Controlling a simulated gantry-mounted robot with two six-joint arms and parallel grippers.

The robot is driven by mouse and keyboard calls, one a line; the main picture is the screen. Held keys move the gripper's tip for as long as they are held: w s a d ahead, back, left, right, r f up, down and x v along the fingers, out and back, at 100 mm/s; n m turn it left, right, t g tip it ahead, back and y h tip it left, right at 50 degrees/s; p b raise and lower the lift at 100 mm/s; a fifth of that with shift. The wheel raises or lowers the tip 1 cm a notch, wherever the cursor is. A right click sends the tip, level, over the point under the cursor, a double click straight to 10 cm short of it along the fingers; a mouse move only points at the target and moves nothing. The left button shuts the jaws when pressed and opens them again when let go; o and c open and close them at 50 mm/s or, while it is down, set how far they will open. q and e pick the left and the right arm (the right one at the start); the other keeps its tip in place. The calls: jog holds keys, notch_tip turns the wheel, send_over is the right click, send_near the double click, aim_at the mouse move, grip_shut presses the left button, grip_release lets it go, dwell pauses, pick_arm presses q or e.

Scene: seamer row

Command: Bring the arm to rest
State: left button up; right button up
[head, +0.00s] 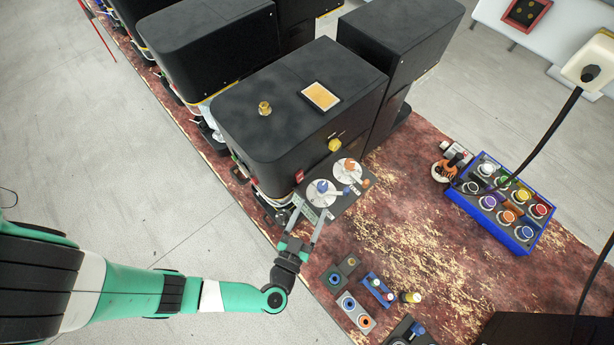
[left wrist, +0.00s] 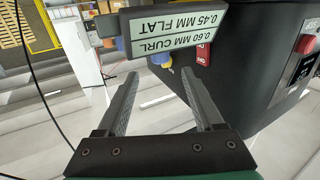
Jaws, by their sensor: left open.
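My left arm comes in from the left in the head view, green and black. Its gripper (head: 309,214) is open at the near edge of a small panel (head: 323,207) with a blue and an orange knob on pale round dials. In the left wrist view the two fingers (left wrist: 160,76) stand apart with nothing between them. Just beyond them is an upside-down label plate (left wrist: 170,30) reading "0.45 MM FLAT" and "0.60 MM CURL". Whether a finger touches the panel I cannot tell. My right gripper is not in view.
A black seamer machine (head: 299,94) stands right behind the panel, with more machines in a row. Small blocks (head: 356,311) and a blue tray (head: 489,220) of coloured round items sit on the worn red surface (head: 415,240). Grey floor (head: 130,200) is open at left.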

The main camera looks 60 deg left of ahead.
pick_arm(q)
jog(key=v, duration=0.2)
jog(key=shift+s+d, duration=0.25)
jog(key=shift+s, duration=0.05)
dwell(0.3)
